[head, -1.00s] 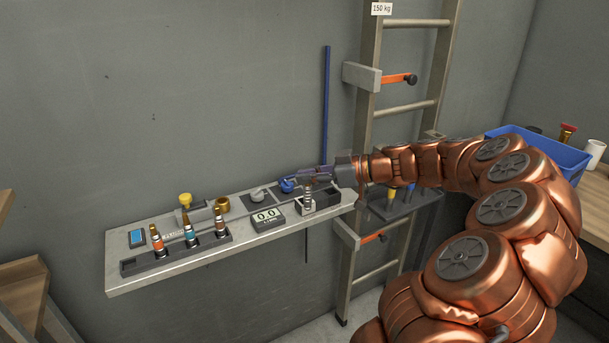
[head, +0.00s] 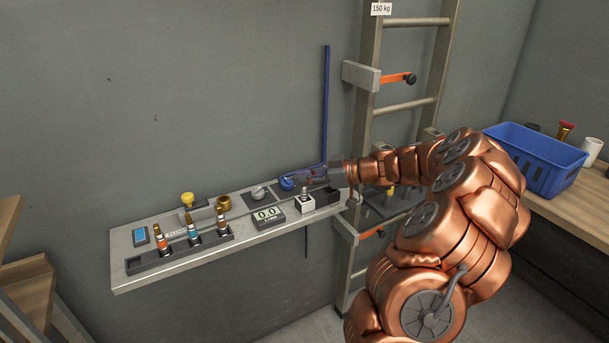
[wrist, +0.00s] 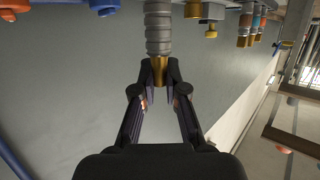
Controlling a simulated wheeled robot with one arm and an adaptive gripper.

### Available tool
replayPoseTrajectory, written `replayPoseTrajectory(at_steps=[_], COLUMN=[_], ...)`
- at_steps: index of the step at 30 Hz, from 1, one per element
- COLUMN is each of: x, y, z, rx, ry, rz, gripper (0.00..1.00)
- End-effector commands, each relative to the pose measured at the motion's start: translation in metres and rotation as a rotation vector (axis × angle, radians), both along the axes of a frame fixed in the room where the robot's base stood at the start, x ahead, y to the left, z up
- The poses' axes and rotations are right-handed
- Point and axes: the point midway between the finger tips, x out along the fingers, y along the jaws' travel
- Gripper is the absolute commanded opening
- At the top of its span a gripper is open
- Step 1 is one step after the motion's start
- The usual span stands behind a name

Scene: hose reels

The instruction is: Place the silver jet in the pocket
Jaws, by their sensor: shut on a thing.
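My gripper (head: 305,178) is over the right part of the wall shelf, beside the blue hose end. In the wrist view my gripper (wrist: 160,82) is shut on the brass end of the silver jet (wrist: 159,30), which has a grey ribbed body. In the head view a small silver piece (head: 305,191), seemingly the jet, shows below the gripper at a white block (head: 305,205). I cannot tell whether it is inside the block or just above. A dark open box (head: 327,196) lies right of the block. Which of these is the pocket is unclear.
A blue pipe (head: 326,110) and a ladder (head: 368,60) stand close by. A blue crate (head: 545,172) is at right.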

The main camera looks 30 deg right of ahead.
Motion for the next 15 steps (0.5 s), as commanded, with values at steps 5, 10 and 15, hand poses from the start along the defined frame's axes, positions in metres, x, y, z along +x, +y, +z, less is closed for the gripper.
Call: replayPoseTrajectory(at_steps=[5,10,15], x=[-0.0002,-0.0002,-0.0002], y=[-0.0003,-0.0003,-0.0003], z=[-0.0015,-0.0021,-0.002], rx=[-0.001,-0.001,-0.001], ry=[-0.002,-0.002,-0.002], rz=[0.0,0.0,0.0], gripper=[0.0,0.0,0.22])
